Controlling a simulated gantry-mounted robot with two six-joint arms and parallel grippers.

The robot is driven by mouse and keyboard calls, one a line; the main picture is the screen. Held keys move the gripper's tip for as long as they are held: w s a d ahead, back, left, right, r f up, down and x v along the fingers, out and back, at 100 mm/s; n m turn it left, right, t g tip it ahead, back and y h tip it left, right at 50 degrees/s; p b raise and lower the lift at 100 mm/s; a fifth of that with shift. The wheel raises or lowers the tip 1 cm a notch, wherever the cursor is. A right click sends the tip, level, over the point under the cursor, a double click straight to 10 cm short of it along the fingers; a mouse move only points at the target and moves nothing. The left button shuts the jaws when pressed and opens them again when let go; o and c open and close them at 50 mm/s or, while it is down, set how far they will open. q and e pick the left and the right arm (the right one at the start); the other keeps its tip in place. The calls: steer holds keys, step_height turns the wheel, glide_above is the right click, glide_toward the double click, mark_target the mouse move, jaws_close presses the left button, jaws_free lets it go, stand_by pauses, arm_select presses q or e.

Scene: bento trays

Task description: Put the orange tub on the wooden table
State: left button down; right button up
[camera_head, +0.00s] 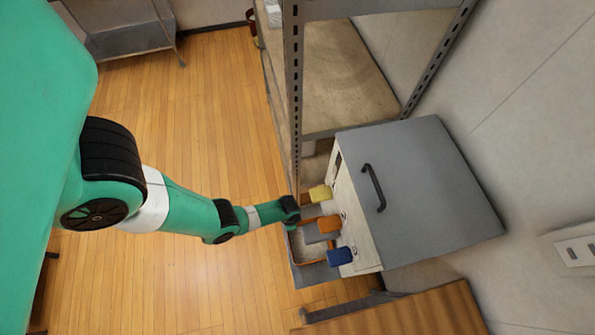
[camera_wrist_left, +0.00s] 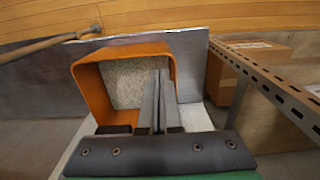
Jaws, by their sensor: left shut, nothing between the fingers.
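The orange tub (camera_wrist_left: 92,92) fills the middle of the left wrist view, its open mouth showing a pale speckled inside. In the head view only part of its orange rim (camera_head: 292,246) shows, below my wrist and beside the grey cabinet. My left gripper (camera_wrist_left: 160,78) is shut and empty, its fingers in front of the tub's opening; whether they touch it I cannot tell. In the head view the gripper (camera_head: 311,212) is at the cabinet's front, partly hidden. The wooden table (camera_head: 410,314) is at the bottom right, its visible top bare. My right gripper is not in view.
The grey cabinet (camera_head: 415,180) has a black handle and yellow (camera_head: 320,193), orange (camera_head: 328,223) and blue (camera_head: 339,256) pieces sticking out in front, close to my gripper. A metal shelf rack (camera_head: 352,92) stands behind it. A cardboard box (camera_wrist_left: 252,62) shows at the right in the wrist view.

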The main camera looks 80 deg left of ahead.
arm_select(q)
steer(key=b, duration=0.9)
glide_above(291, 234)
step_height(291, 234, down, 10)
steer(key=shift+w+a+r, duration=0.1)
steer(key=shift+r, duration=0.1)
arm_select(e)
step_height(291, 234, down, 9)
